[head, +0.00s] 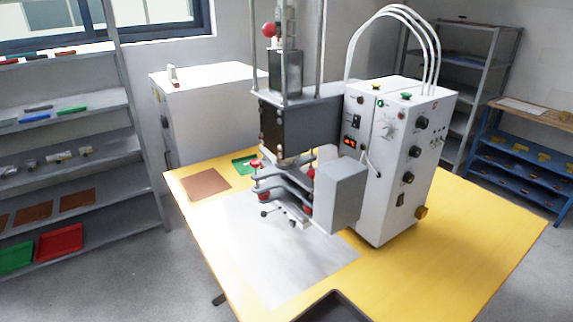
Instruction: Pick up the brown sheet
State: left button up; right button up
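A brown sheet (204,185) lies flat near the back left corner of the yellow table (440,270). It is left of the welding machine (290,125). More brown sheets lie on a lower level of the grey shelf at the left, one of them a brown sheet (77,199) near the shelf's right end. Neither of my grippers shows in the head view.
A silver-grey sheet (265,245) covers the table's front left. A green piece (245,164) lies beside the machine. A white control box (385,165) stands behind right. A red tray (60,243) sits on the shelf's lower level. The table's right side is clear.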

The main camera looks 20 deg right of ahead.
aim_at(204, 184)
jog(key=z, duration=0.6)
jog(key=i+j+z, duration=0.3)
jog(key=j, duration=0.25)
jog(key=i+j+z, duration=0.1)
jog(key=j+z, duration=0.2)
jog(key=j, duration=0.2)
jog(key=i+j+z, duration=0.1)
jog(key=j+z, duration=0.2)
jog(key=j, duration=0.3)
jog(key=j+z, duration=0.3)
jog(key=j, duration=0.35)
jog(key=i, duration=0.05)
